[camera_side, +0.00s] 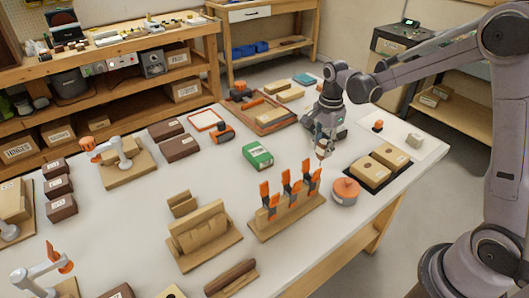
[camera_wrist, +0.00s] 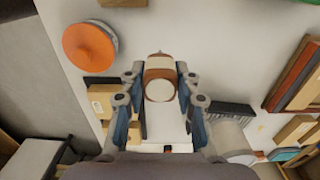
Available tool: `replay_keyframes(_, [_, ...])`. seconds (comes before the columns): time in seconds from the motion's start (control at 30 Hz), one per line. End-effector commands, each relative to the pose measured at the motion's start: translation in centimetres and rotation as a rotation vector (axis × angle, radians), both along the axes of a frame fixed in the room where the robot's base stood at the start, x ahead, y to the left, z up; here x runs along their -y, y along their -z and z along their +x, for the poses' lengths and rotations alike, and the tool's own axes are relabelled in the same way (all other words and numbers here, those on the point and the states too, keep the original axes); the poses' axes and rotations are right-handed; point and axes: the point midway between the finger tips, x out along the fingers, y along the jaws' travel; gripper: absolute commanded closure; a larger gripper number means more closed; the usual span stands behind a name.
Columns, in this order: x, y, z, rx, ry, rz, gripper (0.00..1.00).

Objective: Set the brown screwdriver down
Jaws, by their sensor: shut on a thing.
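The brown screwdriver (camera_wrist: 160,78) sits between the fingers of my gripper (camera_wrist: 158,92) in the wrist view, with its brown and pale handle end facing the camera. In the side view my gripper (camera_side: 322,138) points down over the right part of the bench, shut on the screwdriver (camera_side: 322,153), which hangs below the fingers. The handle looks roughly upright. Its lower tip is too small to tell whether it touches the bench.
An orange-topped round tin (camera_side: 345,191) stands just in front of the gripper. A rack with orange-handled tools (camera_side: 286,213) is to the front left, a green box (camera_side: 258,155) to the left. Cardboard boxes (camera_side: 390,156) lie on a dark mat to the right. Bare bench (camera_side: 215,185) shows left of the rack.

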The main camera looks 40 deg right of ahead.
Motion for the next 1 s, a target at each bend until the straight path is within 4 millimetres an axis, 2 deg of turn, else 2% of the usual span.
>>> replay_keyframes(0.3, [0.0, 3.7, 0.0, 0.000, 0.000, 0.000, 1.00])
replay_keyframes(0.73, [0.0, 4.3, 0.0, 0.000, 0.000, 0.000, 1.00])
replay_keyframes(0.77, [0.0, 4.3, 0.0, 0.000, 0.000, 0.000, 0.66])
replay_keyframes(0.83, [0.0, 4.3, 0.0, 0.000, 0.000, 0.000, 0.46])
replay_keyframes(1.0, [0.0, 4.3, 0.0, 0.000, -0.001, 0.000, 0.46])
